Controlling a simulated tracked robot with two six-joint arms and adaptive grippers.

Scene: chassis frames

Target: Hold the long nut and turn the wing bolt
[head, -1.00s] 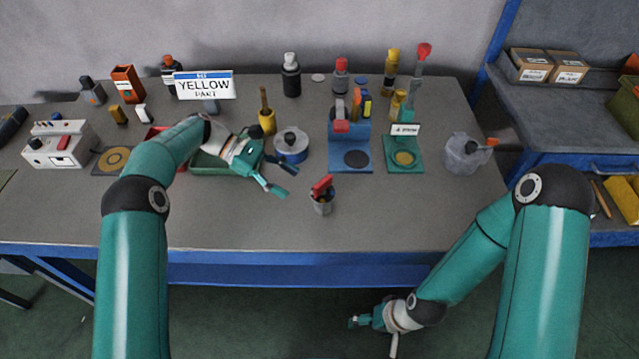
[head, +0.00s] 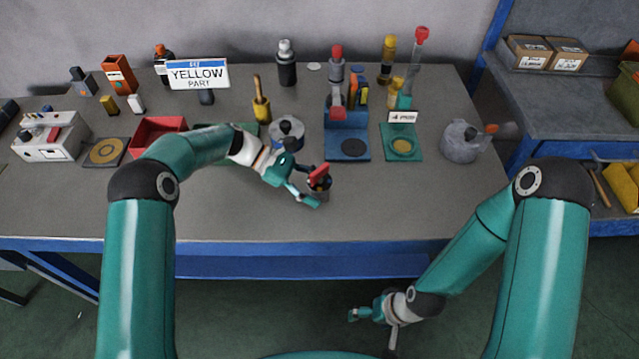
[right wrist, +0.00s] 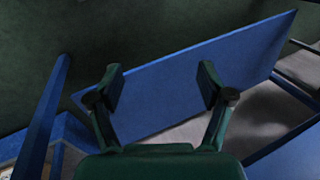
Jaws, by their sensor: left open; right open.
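The wing bolt (head: 319,173) shows a red wing on top of the grey long nut (head: 321,190), which stands upright near the middle front of the table. My left gripper (head: 311,186) is open at the left side of the nut, its two fingers pointing right toward it. I cannot tell whether the fingers touch the nut, and part of it is hidden by them. My right gripper (head: 358,313) is low in front of the table, below its front edge. It is open and empty in the right wrist view (right wrist: 162,84).
A lidded pot (head: 287,131), a blue stand (head: 347,144) and a green stand (head: 402,145) are behind the nut. A grey jug (head: 459,142) stands at the right. The table's blue front edge (head: 270,262) lies above my right gripper. The table front right of the nut is clear.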

